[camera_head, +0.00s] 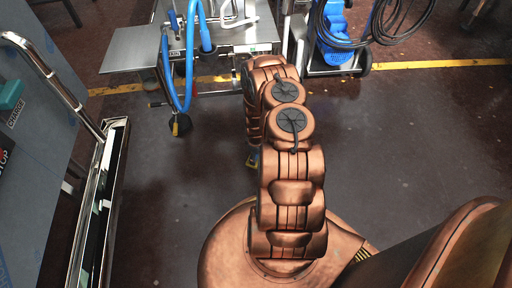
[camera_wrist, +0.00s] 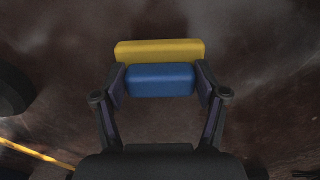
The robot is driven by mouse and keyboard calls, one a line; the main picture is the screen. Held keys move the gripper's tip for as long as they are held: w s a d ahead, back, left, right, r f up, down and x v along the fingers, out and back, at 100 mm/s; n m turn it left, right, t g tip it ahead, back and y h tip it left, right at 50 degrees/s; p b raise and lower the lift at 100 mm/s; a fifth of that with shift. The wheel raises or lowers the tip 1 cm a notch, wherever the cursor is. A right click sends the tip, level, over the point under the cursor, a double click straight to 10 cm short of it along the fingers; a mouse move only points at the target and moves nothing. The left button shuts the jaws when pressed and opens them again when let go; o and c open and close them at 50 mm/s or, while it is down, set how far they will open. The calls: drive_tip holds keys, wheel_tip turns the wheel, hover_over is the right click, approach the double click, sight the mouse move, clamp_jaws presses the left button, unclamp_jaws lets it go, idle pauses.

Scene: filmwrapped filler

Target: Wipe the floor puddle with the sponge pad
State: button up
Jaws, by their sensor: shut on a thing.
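My gripper (camera_wrist: 161,82) is shut on the sponge pad (camera_wrist: 160,50), with one finger at each side of its blue part. The pad has a yellow layer beyond the blue block. The floor around the pad is dark with shiny patches in the wrist view. A darker, wet-looking patch, likely the puddle (camera_head: 180,185), lies left of my arm in the head view; its edges are unclear. I cannot tell whether the pad touches the floor.
A steel machine with blue hoses (camera_head: 188,60) stands at the back, its hose end hanging near the floor. A blue wheeled unit (camera_head: 336,40) stands back right. A panel with a metal rail (camera_head: 58,85) is at left. The floor (camera_head: 420,140) to the right is clear.

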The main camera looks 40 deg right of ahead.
drive_tip(key=shift+r+p, duration=2)
drive_tip(key=shift+r, duration=0.2)
drive_tip(key=shift+w, duration=0.1)
